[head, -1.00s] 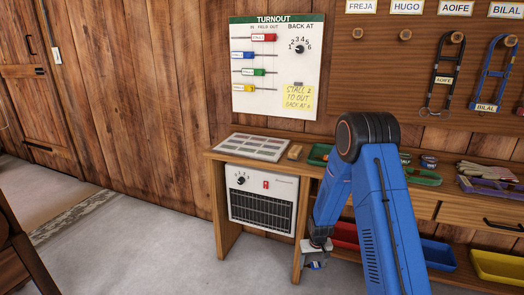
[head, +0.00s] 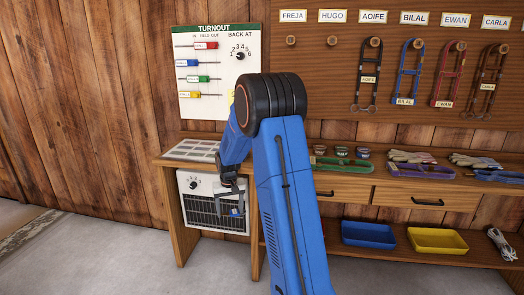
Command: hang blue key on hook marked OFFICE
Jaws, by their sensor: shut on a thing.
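My gripper (head: 234,208) hangs down in front of the white heater panel under the left end of the bench. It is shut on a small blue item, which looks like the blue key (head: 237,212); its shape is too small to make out. My blue arm covers part of the bench and wall. No hook marked OFFICE shows in the head view. The visible hooks carry name labels such as FREJA, HUGO, AOIFE and BILAL.
The TURNOUT board (head: 213,105) hangs on the wooden wall. The heater (head: 190,208) stands below the bench. Halters (head: 408,70) hang from the hook board. Blue (head: 368,234) and yellow (head: 437,241) trays lie below.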

